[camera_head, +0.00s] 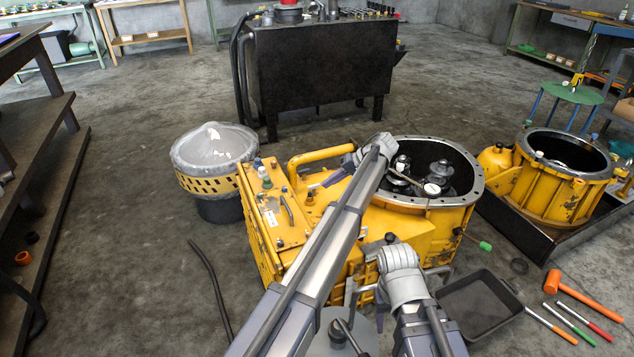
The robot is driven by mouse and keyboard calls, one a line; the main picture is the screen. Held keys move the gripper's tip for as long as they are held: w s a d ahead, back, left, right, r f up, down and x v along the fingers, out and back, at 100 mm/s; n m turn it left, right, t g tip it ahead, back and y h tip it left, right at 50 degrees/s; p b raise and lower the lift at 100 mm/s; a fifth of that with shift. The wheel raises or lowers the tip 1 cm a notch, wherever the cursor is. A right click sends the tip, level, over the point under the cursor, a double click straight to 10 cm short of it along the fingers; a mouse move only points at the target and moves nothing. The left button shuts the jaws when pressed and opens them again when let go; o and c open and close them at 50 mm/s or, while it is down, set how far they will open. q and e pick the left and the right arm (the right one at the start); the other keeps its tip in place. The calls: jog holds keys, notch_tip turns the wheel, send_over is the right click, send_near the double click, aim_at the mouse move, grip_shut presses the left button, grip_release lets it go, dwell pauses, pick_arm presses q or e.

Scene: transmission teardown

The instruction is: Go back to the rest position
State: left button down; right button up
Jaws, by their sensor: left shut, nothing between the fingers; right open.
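My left arm reaches up across the middle of the view, over the yellow transmission housing (415,225). My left gripper (318,182) is shut and empty above the housing, near its curved yellow handle tube. My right arm bends at a light grey joint in front of the housing. My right gripper (364,303) is open and empty, low by the housing's front side and partly hidden by my own arm parts. The housing's round opening shows dark inner parts (437,180). I cannot tell whether either gripper touches the housing.
A black tray (480,305) lies right of my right arm, with an orange mallet (580,297) and screwdrivers (570,322) beyond it. A second yellow housing (560,185) stands at right. A wrapped drum (213,155) stands left, a dark bench (320,65) behind. Floor at left is mostly clear.

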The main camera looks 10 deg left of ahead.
pick_arm(q)
jog(key=s+f+h, duration=0.1)
jog(key=s, duration=0.4)
jog(key=s+a+f+m+h, duration=0.1)
jog(key=s+f, duration=0.1)
jog(key=s, duration=0.4)
jog(key=s+a+f+h, duration=0.1)
jog(key=s+h, duration=0.1)
jog(key=s, duration=0.4)
jog(key=shift+a+f+m+t, duration=0.15)
jog(key=shift+a+m+t, duration=0.15)
jog(key=shift+m, duration=0.1)
jog(key=s+d+f+m+t+h, duration=0.1)
jog(key=s+d+h, duration=0.15)
jog(key=s, duration=0.65)
jog(key=s+d+f+m+h, duration=0.1)
jog(key=s+h, duration=0.2)
jog(key=s, duration=0.7)
jog(key=s+d+m+y, duration=0.2)
jog(key=s+d+m, duration=0.25)
jog(key=d, duration=0.65)
notch_tip(320, 180, up, 30)
jog(key=n+p, duration=0.1)
jog(key=p, duration=2.9)
jog(key=shift+a+g+h, duration=0.15)
jog(key=shift+g+h, duration=0.15)
jog(key=shift+h, duration=0.05)
jog(key=shift+w, duration=0.1)
